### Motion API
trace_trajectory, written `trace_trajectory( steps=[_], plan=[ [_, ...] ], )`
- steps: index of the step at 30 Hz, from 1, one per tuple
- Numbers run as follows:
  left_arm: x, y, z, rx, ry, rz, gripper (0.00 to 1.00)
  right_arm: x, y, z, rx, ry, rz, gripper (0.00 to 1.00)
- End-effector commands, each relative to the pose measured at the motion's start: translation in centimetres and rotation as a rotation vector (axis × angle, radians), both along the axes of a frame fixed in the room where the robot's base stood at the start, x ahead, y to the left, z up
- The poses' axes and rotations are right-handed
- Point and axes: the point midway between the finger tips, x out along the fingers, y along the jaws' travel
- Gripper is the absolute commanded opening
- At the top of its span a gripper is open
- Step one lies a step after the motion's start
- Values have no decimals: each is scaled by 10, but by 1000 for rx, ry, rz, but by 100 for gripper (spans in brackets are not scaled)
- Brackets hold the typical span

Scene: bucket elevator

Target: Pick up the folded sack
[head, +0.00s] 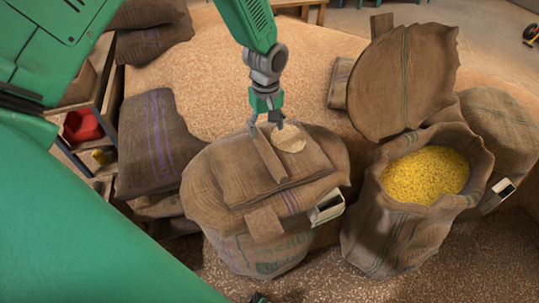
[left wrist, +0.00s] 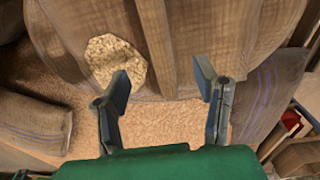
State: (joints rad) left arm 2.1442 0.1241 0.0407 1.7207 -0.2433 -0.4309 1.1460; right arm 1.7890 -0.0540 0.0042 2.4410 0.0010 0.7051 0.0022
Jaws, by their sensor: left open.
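The folded sack (head: 312,158) is brown cloth with a blue-purple stripe, lying flat on top of a full, covered sack (head: 213,200). A raised fold runs across it, and a round pale tan patch (head: 291,139) lies near its far edge. My left gripper (head: 265,126) is open and empty over the far edge of the folded sack, beside the patch. In the left wrist view its two fingers (left wrist: 162,80) stand apart with brown cloth (left wrist: 200,30) beyond them. No cloth is seen gripped. Whether the fingertips touch the sack I cannot tell.
An open sack of yellow grain (head: 425,177) stands at the right, its round flap (head: 403,80) upright behind. Stacked sacks (head: 155,140) and a shelf with a red object (head: 82,126) are at the left. Loose grain (head: 200,65) covers the area behind.

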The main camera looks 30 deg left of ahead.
Motion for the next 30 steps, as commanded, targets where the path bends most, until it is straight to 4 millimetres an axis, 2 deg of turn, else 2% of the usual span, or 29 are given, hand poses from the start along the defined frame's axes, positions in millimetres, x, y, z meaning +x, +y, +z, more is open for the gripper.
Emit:
trace_trajectory(
  steps=[1,3,11,19,22,29,30],
  plan=[
    [-1,0,-12,-1,3,-1,55,0,0,-1,0,0,1,90],
    [0,-1,-23,0,2,-1,55,0,0,-2,0,0,1,90],
    [1,-3,-41,2,0,-3,55,0,0,-2,1,0,1,90],
    [3,0,-81,0,0,-2,55,0,0,-4,0,-1,1,90],
    [3,0,-88,0,0,-3,55,0,0,-4,0,-1,1,90],
    [3,0,-88,0,-1,-3,55,0,0,-4,0,-1,1,90],
    [3,-1,-88,0,-1,-3,41,0,0,-4,1,-1,1,90]
  ],
)
